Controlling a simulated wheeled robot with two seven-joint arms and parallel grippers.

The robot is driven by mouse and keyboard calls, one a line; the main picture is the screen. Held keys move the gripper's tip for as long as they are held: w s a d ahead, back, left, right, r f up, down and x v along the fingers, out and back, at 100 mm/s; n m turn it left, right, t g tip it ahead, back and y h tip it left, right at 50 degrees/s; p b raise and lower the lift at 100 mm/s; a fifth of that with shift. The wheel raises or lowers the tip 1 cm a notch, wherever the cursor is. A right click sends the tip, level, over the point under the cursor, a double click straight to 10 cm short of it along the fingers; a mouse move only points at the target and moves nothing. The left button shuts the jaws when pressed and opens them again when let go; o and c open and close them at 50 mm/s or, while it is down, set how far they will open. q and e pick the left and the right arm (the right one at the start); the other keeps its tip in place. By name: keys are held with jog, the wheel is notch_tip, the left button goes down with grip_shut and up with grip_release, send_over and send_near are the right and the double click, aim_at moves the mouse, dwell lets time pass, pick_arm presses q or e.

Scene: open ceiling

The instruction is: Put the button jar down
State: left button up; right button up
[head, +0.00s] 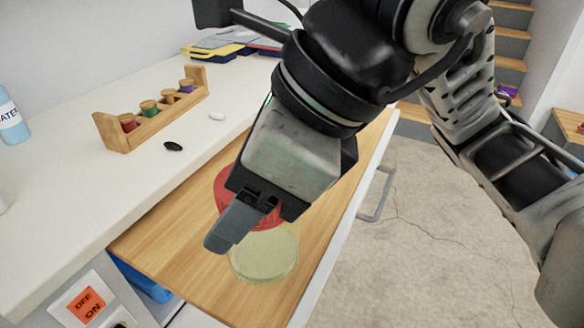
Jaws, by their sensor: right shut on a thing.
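The button jar (265,255) is a clear, pale yellow-green jar with a red lid (222,190). It shows below my right gripper, over the wooden board. My right gripper (238,222) points down and is shut on the jar at its lid. The gripper hides part of the lid and the jar's upper side. I cannot tell whether the jar's base touches the board. My left gripper is not in view.
The wooden board (190,245) extends out beside the white counter (60,180). On the counter stand a wooden rack with thread spools (150,108), a dark oval piece (173,146), a white oval piece (217,116) and a blue bottle (12,122). A metal handle (378,195) juts out at right.

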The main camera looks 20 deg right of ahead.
jog(key=shift+f+m, duration=0.25)
jog(key=shift+m, duration=0.05)
jog(key=w+d+f, duration=0.1)
jog(key=w+f, duration=0.3)
jog(key=w+d+f, duration=0.2)
jog(key=w+f, duration=0.2)
jog(key=w+d+f, duration=0.1)
jog(key=w+f, duration=0.3)
jog(key=w, duration=0.1)
jog(key=shift+d+f, duration=0.25)
jog(key=shift+f, duration=0.1)
jog(key=shift+f+b, duration=0.15)
jog(key=shift+b, duration=0.2)
jog(key=o, duration=1.2)
jog(key=shift+o, duration=0.2)
